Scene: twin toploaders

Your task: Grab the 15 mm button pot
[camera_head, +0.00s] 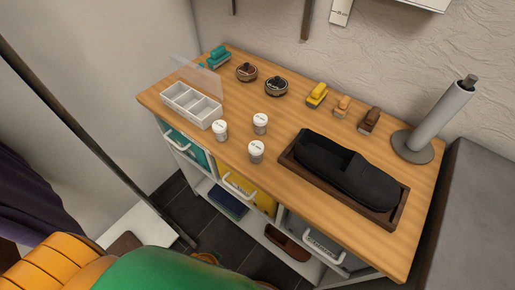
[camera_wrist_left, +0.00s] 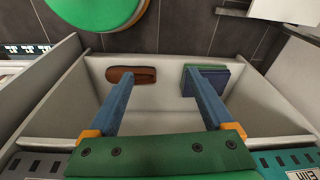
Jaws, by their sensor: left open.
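Three white lidded pots stand upright on the wooden tabletop in the head view: a left pot (camera_head: 220,131), a back pot (camera_head: 261,124) and a front pot (camera_head: 256,152). Their lids carry dark print too small to read, so I cannot tell which is the 15 mm button pot. My left gripper (camera_wrist_left: 158,73) is open and empty in the left wrist view, with its blue fingers spread apart over the lower shelf area. No pot shows in that view. My right gripper is not in view.
A white compartment tray (camera_head: 192,105) with a clear raised lid stands left of the pots. A dark wooden tray (camera_head: 289,163) holding a black padded item is right of them. Drawer handles (camera_head: 238,190) project at the front. A grey post (camera_head: 440,118) stands at the right.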

